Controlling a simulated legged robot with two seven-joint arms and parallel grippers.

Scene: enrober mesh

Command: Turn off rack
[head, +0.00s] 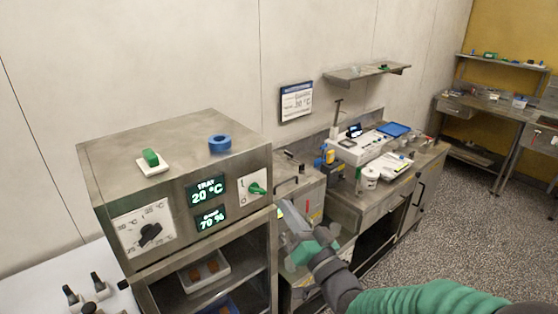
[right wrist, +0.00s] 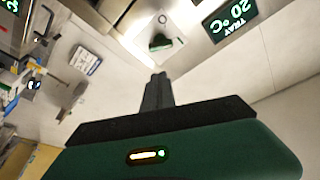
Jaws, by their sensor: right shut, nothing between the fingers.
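The rack (head: 180,167) is a steel cabinet with an open shelved front. Its panel has two lit displays (head: 207,192) reading 20 °C and 70 %. A green rotary switch (head: 257,188) sits on a white plate at the panel's right; its handle points roughly rightward. The switch also shows in the right wrist view (right wrist: 160,42), ahead of the fingertips. My right gripper (head: 285,207) is shut and empty, just right of and below the switch, seemingly apart from it. My left gripper is not in view.
A white plate with a black dial (head: 149,233) is at the panel's left. A tray (head: 204,271) sits inside. A cluttered counter (head: 360,200) stands right; the speckled floor is clear.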

